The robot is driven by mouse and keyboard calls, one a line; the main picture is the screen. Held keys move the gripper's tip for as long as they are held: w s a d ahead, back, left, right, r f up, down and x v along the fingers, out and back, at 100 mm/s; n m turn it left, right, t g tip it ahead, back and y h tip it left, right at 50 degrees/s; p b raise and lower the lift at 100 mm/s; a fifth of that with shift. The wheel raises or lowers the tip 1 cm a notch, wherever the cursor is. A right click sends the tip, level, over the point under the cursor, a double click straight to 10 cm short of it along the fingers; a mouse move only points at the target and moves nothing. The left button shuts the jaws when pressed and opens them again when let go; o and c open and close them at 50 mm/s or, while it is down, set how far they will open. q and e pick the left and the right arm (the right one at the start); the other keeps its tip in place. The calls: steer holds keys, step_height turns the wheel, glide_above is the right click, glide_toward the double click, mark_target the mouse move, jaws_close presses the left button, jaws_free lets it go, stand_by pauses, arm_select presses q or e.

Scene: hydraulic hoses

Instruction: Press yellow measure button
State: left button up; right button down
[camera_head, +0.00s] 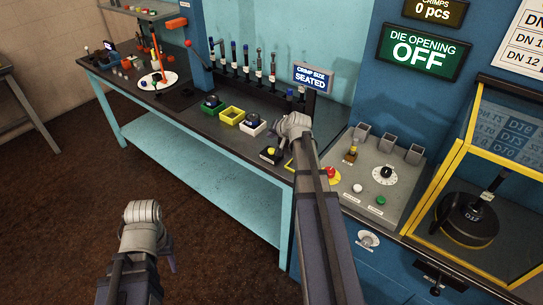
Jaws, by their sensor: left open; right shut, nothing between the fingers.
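A small black box with a round yellow button (271,151) sits on the dark bench top near its front edge, in the middle of the head view. It fits the look of a measure button, but I cannot read a label on it. My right gripper (283,133) is shut and empty, just above and to the right of the yellow button; whether it touches anything is not clear. My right forearm hides part of the bench behind it. My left gripper (172,262) is open and empty, low over the floor in front of the bench.
Green, yellow and white trays (229,115) stand left of the button. A sign (313,76) reads "CRIMP SIZE SEATED". A grey control panel (377,178) with a red knob, dial and several buttons is on the right, beside a yellow-framed machine (462,165). A display (421,51) reads "DIE OPENING OFF".

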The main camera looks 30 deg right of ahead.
mark_target(272, 152)
arm_select(q)
steer(key=shift+f+b, duration=1.7)
steer(key=shift+f, duration=0.55)
arm_select(e)
steer(key=shift+f, duration=2.25)
arm_select(q)
steer(key=shift+f+b, duration=0.4)
arm_select(e)
steer(key=shift+f, duration=0.4)
arm_select(q)
steer(key=shift+f+b, duration=0.45)
arm_select(e)
steer(key=shift+f, duration=0.4)
arm_select(q)
steer(key=shift+r, duration=0.15)
arm_select(e)
steer(key=shift+r, duration=0.1)
arm_select(q)
steer(key=shift+r+p, duration=0.75)
steer(key=shift+p, duration=0.15)
arm_select(e)
steer(key=shift+r, duration=0.75)
step_height(272, 152, up, 5)
steer(key=p, duration=0.5)
steer(key=shift+r, duration=0.1)
arm_select(q)
step_height(272, 152, up, 5)
